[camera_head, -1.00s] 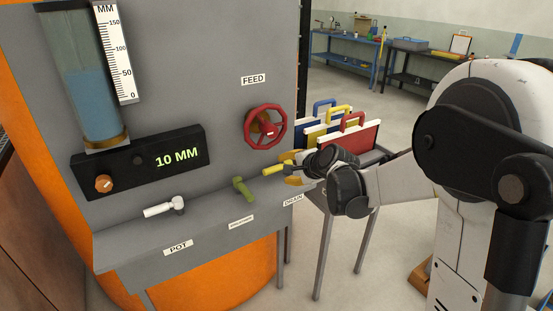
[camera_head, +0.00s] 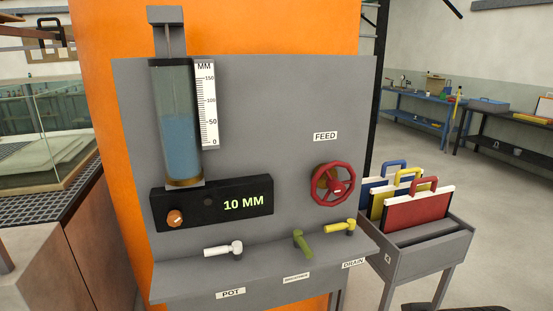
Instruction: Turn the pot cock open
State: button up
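The pot cock is the white lever (camera_head: 222,249) on the panel's ledge, behind the POT label (camera_head: 230,293). Its handle points left, lying along the ledge, with its pivot at the right end. A green cock (camera_head: 302,242) stands to its right, its handle slanted, behind a small label too blurred to read. A yellow cock (camera_head: 340,228) is farther right, by the DRAIN label (camera_head: 354,263), its handle pointing left. My gripper is out of view, and nothing touches the cocks in this view.
A red FEED handwheel (camera_head: 332,184) juts from the panel above the ledge. A glass gauge tube (camera_head: 181,130) with blue liquid stands above a black display (camera_head: 247,204) reading 10 MM. A grey cart (camera_head: 423,256) with coloured boards stands right of the panel. Floor beyond it is clear.

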aim_at(236, 247)
jog(key=i+u, duration=0.15)
jog(key=u, duration=0.25)
jog(key=i+u, duration=0.2)
jog(key=u, duration=0.2)
jog(key=i+l+u, duration=0.15)
jog(key=u, duration=0.25)
